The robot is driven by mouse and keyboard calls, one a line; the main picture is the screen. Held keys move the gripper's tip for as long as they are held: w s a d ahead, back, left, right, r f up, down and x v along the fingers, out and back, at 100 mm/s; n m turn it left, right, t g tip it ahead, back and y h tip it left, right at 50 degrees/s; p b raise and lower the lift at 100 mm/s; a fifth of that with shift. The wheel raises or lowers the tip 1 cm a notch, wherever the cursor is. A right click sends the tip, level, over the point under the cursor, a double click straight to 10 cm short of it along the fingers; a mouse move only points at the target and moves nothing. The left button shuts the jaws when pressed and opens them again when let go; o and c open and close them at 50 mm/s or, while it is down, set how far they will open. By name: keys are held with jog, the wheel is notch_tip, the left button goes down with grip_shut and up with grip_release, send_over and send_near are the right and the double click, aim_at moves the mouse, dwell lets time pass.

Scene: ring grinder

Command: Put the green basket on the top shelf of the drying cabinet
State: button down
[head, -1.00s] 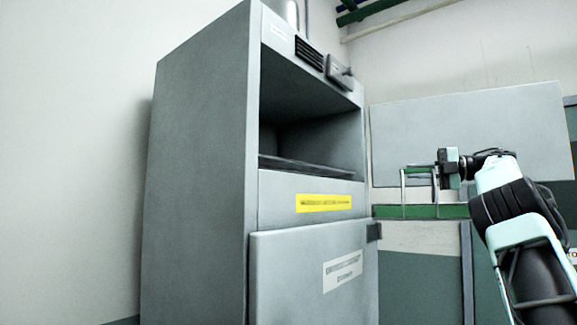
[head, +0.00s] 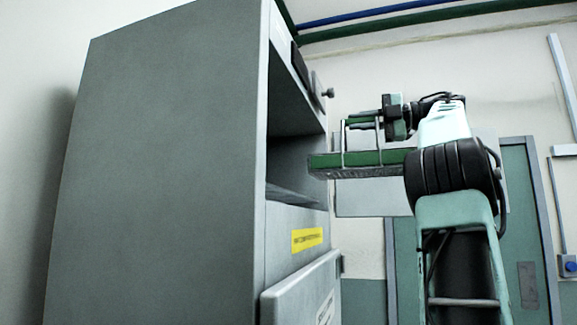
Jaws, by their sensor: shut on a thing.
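The green basket (head: 325,161) hangs level in the air, right of the drying cabinet (head: 165,150). My gripper (head: 368,124) is shut on the basket's raised handle from above. The basket's left end is near the front opening of the cabinet, around the height of the open bay. In the picture it slightly overlaps the right edge of that opening; I cannot tell whether any of it is inside. The top shelf (head: 290,192) shows as a thin grey ledge at the bottom of the open bay. Most of its surface is hidden by the cabinet's side wall.
A lower door (head: 300,290) stands below a yellow label (head: 307,239) on the cabinet front. A small latch-like part (head: 320,90) juts out from the upper front. A green door (head: 522,220) and a wall switch (head: 568,265) are at the right.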

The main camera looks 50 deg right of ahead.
jog(key=f+p+x, duration=0.3)
jog(key=p+x, duration=0.1)
jog(key=x, duration=1.2)
jog(key=shift+w+a+f, duration=0.15)
jog(key=shift+w+a, duration=0.05)
jog(key=shift+w, duration=0.1)
jog(key=shift+f, duration=0.2)
jog(key=c, duration=1.4)
grip_release()
